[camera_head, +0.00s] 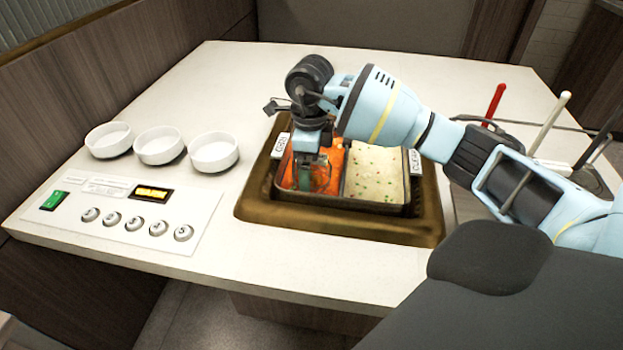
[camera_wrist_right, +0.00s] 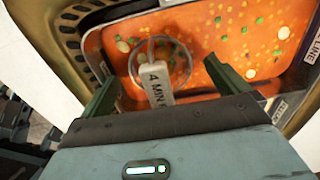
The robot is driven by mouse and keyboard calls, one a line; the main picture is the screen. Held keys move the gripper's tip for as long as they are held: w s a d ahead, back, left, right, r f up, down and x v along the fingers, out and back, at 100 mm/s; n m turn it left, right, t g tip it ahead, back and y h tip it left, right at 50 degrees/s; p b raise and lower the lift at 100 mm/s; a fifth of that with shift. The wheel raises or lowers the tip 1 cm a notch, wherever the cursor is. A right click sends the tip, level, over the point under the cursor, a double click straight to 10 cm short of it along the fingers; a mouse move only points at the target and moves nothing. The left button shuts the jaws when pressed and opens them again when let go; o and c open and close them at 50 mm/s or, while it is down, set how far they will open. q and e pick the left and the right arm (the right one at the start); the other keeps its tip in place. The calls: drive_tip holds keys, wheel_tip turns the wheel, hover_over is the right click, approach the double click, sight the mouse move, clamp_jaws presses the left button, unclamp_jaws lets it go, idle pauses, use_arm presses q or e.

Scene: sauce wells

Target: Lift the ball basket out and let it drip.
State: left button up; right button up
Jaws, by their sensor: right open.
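In the right wrist view, a round wire ball basket (camera_wrist_right: 187,68) sits in the orange broth (camera_wrist_right: 245,35), with pale and green bits inside its ring. Its pale handle tag (camera_wrist_right: 158,88) reads "4 MIN" and points toward my gripper. My right gripper (camera_wrist_right: 160,70) is open, with one green finger on each side of the tag and a gap to both. In the head view, my right gripper (camera_head: 310,182) is low over the orange half of the divided pot (camera_head: 345,206). The basket is mostly hidden there by the gripper. My left gripper is not in view.
Beside the orange half is a pale broth (camera_head: 375,172) with green bits. Three white bowls (camera_head: 213,152) stand left of the pot, behind a control panel (camera_head: 125,215). Red (camera_head: 494,103) and white (camera_head: 548,120) handles stand at the right.

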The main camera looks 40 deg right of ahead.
drive_tip(key=shift+f, duration=0.4)
drive_tip(key=c, duration=1.3)
drive_tip(key=shift+o, duration=0.2)
wheel_tip(320, 180, up, 10)
drive_tip(key=shift+r+p, duration=0.1)
drive_tip(key=shift+p, duration=0.4)
